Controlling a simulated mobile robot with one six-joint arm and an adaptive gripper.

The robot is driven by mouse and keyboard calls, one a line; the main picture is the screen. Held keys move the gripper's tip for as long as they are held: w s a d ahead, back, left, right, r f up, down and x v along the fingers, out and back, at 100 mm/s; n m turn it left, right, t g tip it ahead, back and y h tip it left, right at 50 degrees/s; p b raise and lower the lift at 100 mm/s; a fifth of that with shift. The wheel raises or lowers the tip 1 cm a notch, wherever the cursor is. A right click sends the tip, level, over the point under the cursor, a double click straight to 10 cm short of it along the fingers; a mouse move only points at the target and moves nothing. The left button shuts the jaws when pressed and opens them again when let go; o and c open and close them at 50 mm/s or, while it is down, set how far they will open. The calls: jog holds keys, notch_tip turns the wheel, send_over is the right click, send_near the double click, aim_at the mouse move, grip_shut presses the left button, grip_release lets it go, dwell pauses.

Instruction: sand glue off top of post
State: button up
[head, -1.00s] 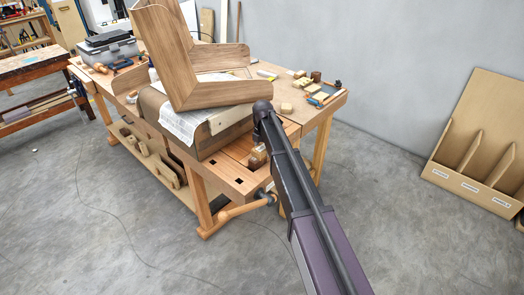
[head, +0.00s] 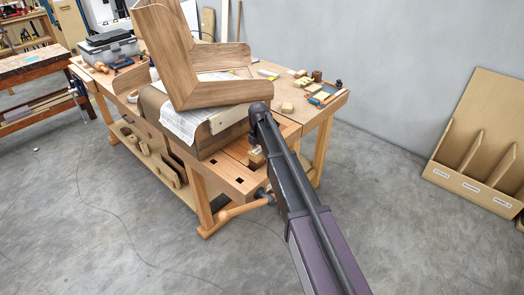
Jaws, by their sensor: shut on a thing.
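A large bent-wood piece (head: 225,93) with tall curved walls rests tilted on a wood form on the workbench. My dark arm reaches in from the lower right and bends down at the bench's front right. My gripper (head: 262,149) is low there, mostly hidden behind my own arm. It is shut on a small wooden block (head: 256,158), which shows only partly at the arm's left edge, close above the bench top. I cannot make out the post's top, any glue on it, or whether the block touches anything.
The workbench (head: 225,172) has a vise handle (head: 240,210) jutting out below its front right. Paper (head: 180,123) lies under the bent piece. Small blocks and tools lie at the bench's right. A labelled wooden rack (head: 470,185) stands against the wall. The floor between is clear.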

aim_at(252, 156)
jog(key=shift+s+a, duration=0.3)
jog(key=shift+s, duration=0.1)
jog(key=shift+s+a, duration=0.1)
jog(key=shift+s+a, duration=0.95)
jog(key=shift+s, duration=0.2)
jog(key=shift+r, duration=0.1)
notch_tip(252, 156, up, 6)
jog(key=p, duration=0.6)
jog(key=shift+r, duration=0.1)
dwell(0.3)
notch_tip(252, 156, up, 3)
jog(key=p, duration=0.3)
jog(key=shift+f, duration=0.2)
dwell(0.6)
